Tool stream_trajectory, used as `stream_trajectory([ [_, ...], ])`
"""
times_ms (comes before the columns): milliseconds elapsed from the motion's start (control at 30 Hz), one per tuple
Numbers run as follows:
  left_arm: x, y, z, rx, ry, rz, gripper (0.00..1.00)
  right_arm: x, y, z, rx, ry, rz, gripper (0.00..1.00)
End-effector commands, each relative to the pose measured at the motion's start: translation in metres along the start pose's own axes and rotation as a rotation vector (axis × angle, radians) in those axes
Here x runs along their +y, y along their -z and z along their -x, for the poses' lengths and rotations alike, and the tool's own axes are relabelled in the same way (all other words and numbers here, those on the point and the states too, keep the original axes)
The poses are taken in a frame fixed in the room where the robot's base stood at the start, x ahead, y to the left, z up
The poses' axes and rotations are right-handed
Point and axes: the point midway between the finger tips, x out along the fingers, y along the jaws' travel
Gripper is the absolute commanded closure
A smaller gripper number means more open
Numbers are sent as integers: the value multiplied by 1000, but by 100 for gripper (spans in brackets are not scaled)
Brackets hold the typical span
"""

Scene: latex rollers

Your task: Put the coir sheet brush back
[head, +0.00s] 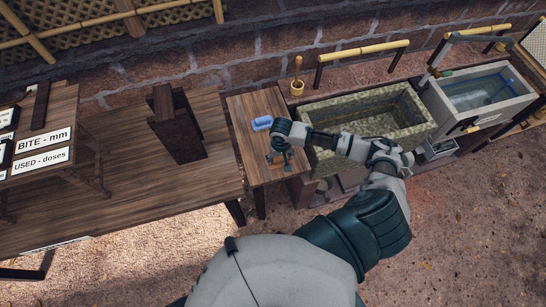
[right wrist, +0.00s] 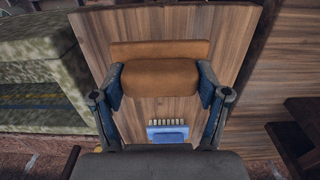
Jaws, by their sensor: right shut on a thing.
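My right gripper (head: 280,160) is over the small wooden table (head: 246,107), pointing down. In the right wrist view its fingers (right wrist: 160,84) are shut on a brown block with a lighter wooden strip along its far edge, which looks like the coir sheet brush (right wrist: 160,76). The fingertip pads press on its two ends. I cannot tell whether the brush touches the tabletop. In the head view the hand mostly hides it. My left gripper is not in view.
A blue brush with pale bristles (right wrist: 167,132) lies on the same table, close to the hand; it also shows in the head view (head: 262,123). A mossy stone trough (head: 325,104) and a water basin (head: 478,91) stand right. A wooden stand (head: 175,125) is left.

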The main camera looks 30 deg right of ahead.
Motion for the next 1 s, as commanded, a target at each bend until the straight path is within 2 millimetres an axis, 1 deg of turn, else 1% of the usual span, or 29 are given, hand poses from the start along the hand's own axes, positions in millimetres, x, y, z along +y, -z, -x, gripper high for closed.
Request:
stream_trajectory([
  [33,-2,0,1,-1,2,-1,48,-7,9,0,1,1,-1,53],
  [100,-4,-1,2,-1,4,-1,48,-12,18,-2,0,2,-1,53],
  [233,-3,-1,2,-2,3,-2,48,-17,26,-4,-2,2,-1,53],
  [367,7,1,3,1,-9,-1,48,-20,26,-14,-3,-1,0,53],
  [433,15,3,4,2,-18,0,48,-21,25,-24,-3,-2,0,53],
  [533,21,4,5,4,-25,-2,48,-23,25,-36,-1,-5,1,53],
  [667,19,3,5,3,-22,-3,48,-25,25,-38,1,-5,1,53],
  [867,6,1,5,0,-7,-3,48,-23,25,-40,-1,-4,1,53],
  [900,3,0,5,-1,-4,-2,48,-21,25,-41,-1,-3,1,21],
  [967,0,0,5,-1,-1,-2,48,-20,25,-41,-1,-3,0,6],
  [1000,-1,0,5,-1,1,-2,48,-20,25,-41,-1,-2,0,1],
])
